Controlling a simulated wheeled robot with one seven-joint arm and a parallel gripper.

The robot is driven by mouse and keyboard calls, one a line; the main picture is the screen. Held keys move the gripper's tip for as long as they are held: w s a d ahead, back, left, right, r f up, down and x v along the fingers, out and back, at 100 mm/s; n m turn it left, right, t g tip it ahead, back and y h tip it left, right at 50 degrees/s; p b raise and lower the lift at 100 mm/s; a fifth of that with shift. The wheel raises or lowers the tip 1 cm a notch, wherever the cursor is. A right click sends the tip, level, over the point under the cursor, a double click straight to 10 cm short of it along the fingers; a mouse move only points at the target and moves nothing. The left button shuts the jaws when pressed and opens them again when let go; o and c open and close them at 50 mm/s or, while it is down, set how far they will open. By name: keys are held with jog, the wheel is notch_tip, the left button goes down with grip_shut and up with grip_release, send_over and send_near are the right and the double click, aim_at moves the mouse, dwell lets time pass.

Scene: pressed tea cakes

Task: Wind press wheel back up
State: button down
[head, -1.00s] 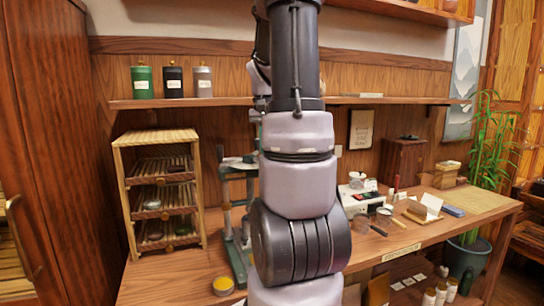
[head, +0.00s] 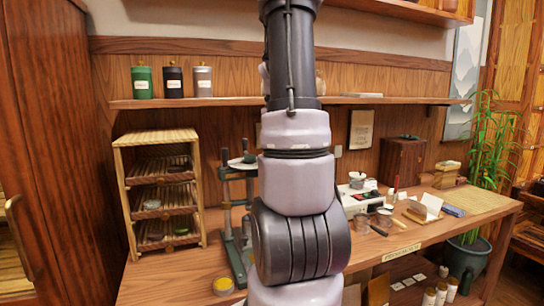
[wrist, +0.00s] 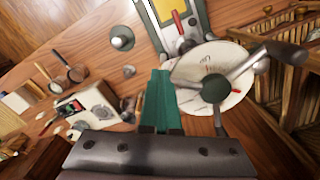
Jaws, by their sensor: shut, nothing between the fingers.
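The press (head: 232,225) is a dark green frame on the bench, partly hidden behind my arm in the head view. Its wheel (head: 243,161) sits on top. In the wrist view the wheel's dark hub (wrist: 215,89) and spokes lie over a pale round dial with red marks. One spoke ends in a dark knob (wrist: 289,52) at upper right. My gripper (wrist: 162,78) shows as closed teal fingers just left of the hub, near the dial's left edge. Nothing is held. I cannot tell whether the fingers touch a spoke. The head view hides my gripper behind my arm.
A bamboo rack (head: 160,190) with tea cakes stands left of the press. A white scale (head: 355,200) and small tools lie to the right. A shelf (head: 220,103) with canisters runs above.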

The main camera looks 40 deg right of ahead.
jog(key=shift+w+d, duration=0.15)
jog(key=shift+d, duration=0.25)
jog(key=shift+w+d, duration=0.15)
jog(key=shift+d, duration=0.05)
jog(key=shift+w+d, duration=0.85)
jog(key=shift+d, duration=0.15)
jog(key=shift+s, duration=0.1)
jog(key=shift+s+a, duration=0.45)
jog(key=shift+s, duration=0.25)
jog(key=shift+r, duration=3.75)
